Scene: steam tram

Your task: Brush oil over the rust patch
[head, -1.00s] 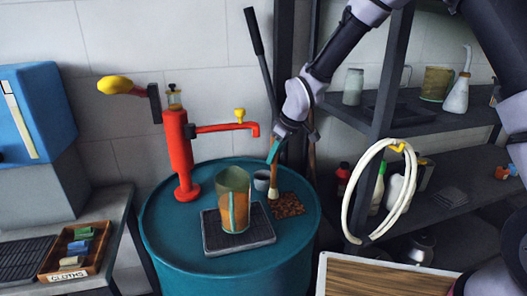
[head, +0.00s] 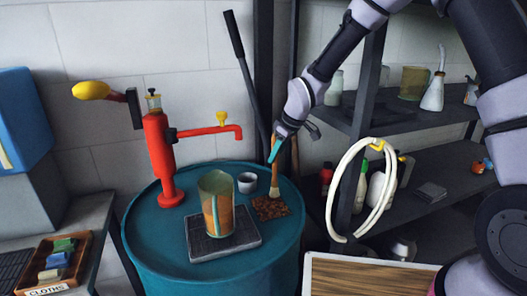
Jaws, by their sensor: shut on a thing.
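The rust patch (head: 270,208) is a rough brown square on the right part of the teal drum top (head: 175,235). My gripper (head: 276,150) is above the patch, shut on a brush (head: 275,182) with a wooden handle and pale bristles. The brush points down, its bristle tip at the far edge of the patch. I cannot tell whether it presses on it. A small grey cup (head: 247,183) stands just left of the brush. A clear jug (head: 217,207) with amber liquid stands on a dark grated tray (head: 250,244), left of the patch.
A red hand pump (head: 160,160) with a yellow-topped spout rises at the drum's back left. A coiled white hose (head: 342,205) hangs on the shelf unit at right. A cloths box (head: 60,262) sits on the left bench. A wooden board (head: 365,278) lies at front right.

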